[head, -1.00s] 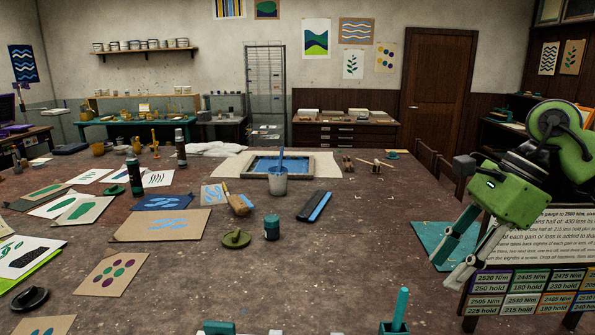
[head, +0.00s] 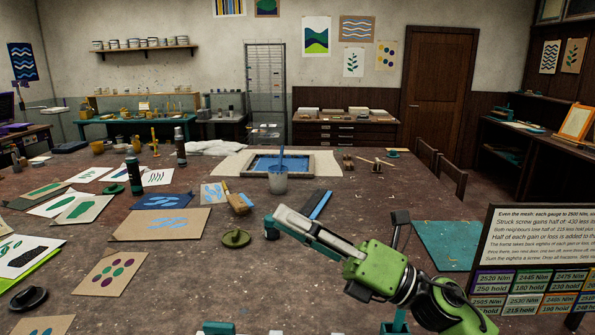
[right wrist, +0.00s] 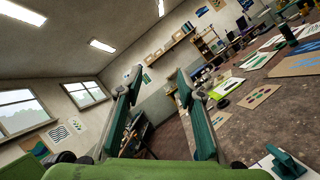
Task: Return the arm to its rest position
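My right gripper (head: 276,226) reaches in from the lower right in the head view, over the near right part of the table. Its green body lies low and its fingers point left. My left gripper is not in view.
The worktable (head: 190,270) carries prints, a grey cup (head: 278,180), a blue-edged squeegee (head: 320,205) and a green lid (head: 235,238). A text board (head: 530,255) stands at the right, beside my arm. A teal mat (head: 447,245) lies near it.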

